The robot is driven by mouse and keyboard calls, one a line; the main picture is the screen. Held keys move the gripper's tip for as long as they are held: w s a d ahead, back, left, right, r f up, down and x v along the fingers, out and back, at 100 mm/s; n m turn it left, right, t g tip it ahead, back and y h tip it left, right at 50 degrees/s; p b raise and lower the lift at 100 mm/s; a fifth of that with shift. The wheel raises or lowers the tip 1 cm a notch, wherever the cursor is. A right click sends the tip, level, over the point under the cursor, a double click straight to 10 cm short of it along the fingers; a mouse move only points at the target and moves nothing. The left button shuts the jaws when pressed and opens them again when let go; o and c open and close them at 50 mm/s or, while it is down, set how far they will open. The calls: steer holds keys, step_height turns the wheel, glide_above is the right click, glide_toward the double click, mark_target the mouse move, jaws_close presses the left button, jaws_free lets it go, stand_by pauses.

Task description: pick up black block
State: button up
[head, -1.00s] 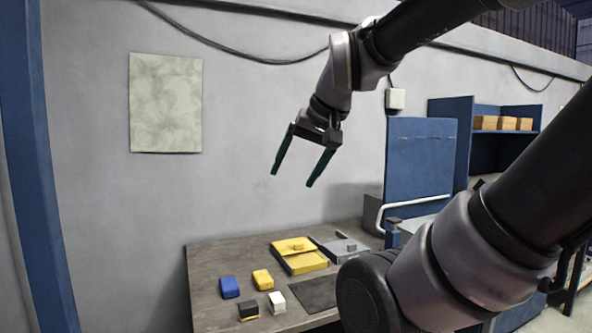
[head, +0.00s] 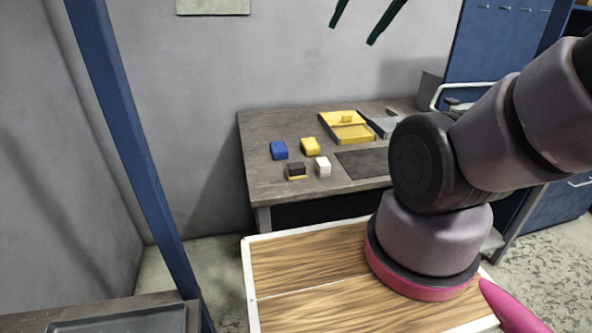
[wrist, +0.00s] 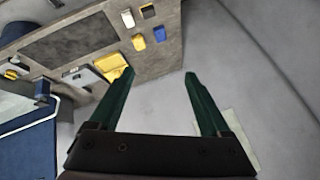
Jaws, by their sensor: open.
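The black block (head: 296,170) sits near the front left edge of the grey-brown table (head: 262,184), with a yellow strip showing along its base. It also shows in the wrist view (wrist: 147,10) near the table's edge. My gripper (head: 352,22) is at the top of the head view, high above the table, with only its dark green fingers in frame. In the wrist view the fingers (wrist: 160,74) are wide apart with nothing between them. The gripper is well away from the block.
A white block (head: 322,167) stands just right of the black one. A blue block (head: 279,150) and a yellow block (head: 310,146) lie behind. A yellow tray (head: 346,130), a grey lidded box (head: 385,126) and a dark mat (head: 362,163) are further right. A blue post (head: 130,140) rises at left.

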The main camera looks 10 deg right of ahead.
steer(key=shift+o, duration=0.5)
steer(key=m+g+h, duration=0.1)
steer(key=m+g, duration=0.6)
steer(key=m, duration=0.5)
glide_above(296, 165)
steer(key=s, duration=0.1)
step_height(296, 165, down, 27)
steer(key=shift+m+h, duration=0.5)
steer(key=shift+m, duration=0.4)
steer(key=f, duration=1.1)
steer(key=shift+w+d+f, duration=0.1)
steer(key=shift+w+f, duration=0.15)
steer(key=shift+w, duration=0.1)
steer(key=shift+w+f, duration=0.2)
steer(key=shift+f, duration=2.75)
jaws_close()
step_height(296, 165, up, 10)
steer(key=shift+r, duration=0.1)
